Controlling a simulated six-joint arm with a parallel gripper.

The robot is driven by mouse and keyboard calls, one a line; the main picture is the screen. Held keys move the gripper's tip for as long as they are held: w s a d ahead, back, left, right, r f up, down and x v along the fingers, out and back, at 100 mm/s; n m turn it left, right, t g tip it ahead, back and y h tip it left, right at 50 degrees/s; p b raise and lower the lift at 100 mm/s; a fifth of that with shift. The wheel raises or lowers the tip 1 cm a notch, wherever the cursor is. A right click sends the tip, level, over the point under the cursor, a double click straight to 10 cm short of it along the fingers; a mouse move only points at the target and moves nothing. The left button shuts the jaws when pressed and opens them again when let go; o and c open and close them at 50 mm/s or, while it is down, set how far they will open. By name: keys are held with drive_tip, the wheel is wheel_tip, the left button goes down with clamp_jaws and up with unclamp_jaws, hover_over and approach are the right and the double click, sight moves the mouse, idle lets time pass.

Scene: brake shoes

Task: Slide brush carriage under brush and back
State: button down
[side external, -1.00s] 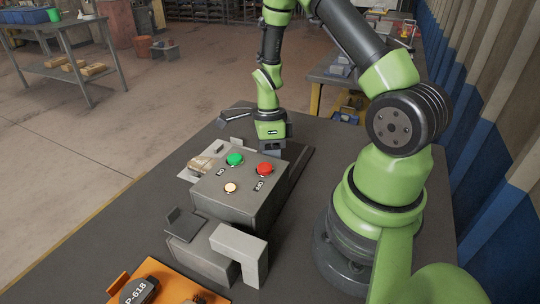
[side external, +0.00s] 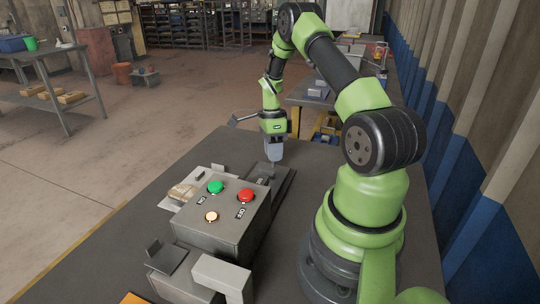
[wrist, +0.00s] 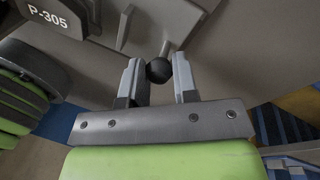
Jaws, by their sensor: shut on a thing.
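My gripper (side external: 274,153) points down at the far end of the dark rail (side external: 284,187), behind the control box. In the wrist view its two fingers (wrist: 160,82) are shut on a black ball knob (wrist: 159,70). The knob sits on a short grey stem from the grey carriage (wrist: 205,38). In the side view the carriage (side external: 262,171) is partly hidden by the control box and the fingers. I cannot make out the brush clearly. A dark part labelled P-305 (wrist: 52,17) shows at the top left of the wrist view.
The grey control box (side external: 220,222) with green (side external: 215,187), red (side external: 246,195) and lit pale (side external: 211,216) buttons stands in front of the carriage. A grey bracket (side external: 224,274) stands nearer the camera. The bench (side external: 345,160) is bare beyond the rail.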

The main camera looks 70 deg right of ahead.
drive_tip(key=shift+d, duration=0.35)
drive_tip(key=c, duration=1.2)
unclamp_jaws()
drive_tip(key=v, duration=1)
drive_tip(key=shift+s+a, duration=0.1)
drive_tip(key=shift+a, duration=0.05)
